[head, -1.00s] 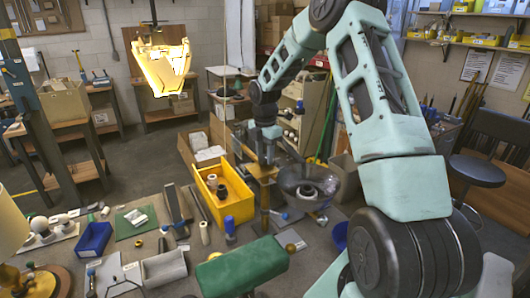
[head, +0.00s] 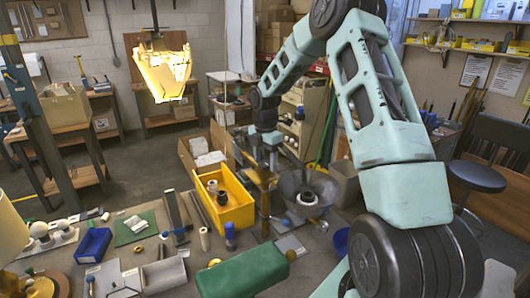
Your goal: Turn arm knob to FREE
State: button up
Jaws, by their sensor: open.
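My gripper (head: 269,163) is small in the head view, pointing down at the end of my mint-green arm. It is open, and no held object shows between its fingers. It is at the top of an upright tan post (head: 264,190) beside a dark bowl-shaped shade (head: 318,186). I cannot tell whether the fingers touch the post. I cannot make out the arm knob or any FREE marking; the gripper and wrist may cover it.
A yellow bin (head: 237,212) with dark round parts stands left of the post. A green padded block (head: 243,272) lies in front. A blue tray (head: 93,245) and a grey tray (head: 164,275) are at the left. A lit lamp (head: 162,72) hangs at the back.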

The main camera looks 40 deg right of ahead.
aim_at(265, 163)
notch_tip(265, 163, up, 17)
jog(key=b, duration=0.4)
jog(key=shift+r+b, duration=0.2)
jog(key=shift+b, duration=0.15)
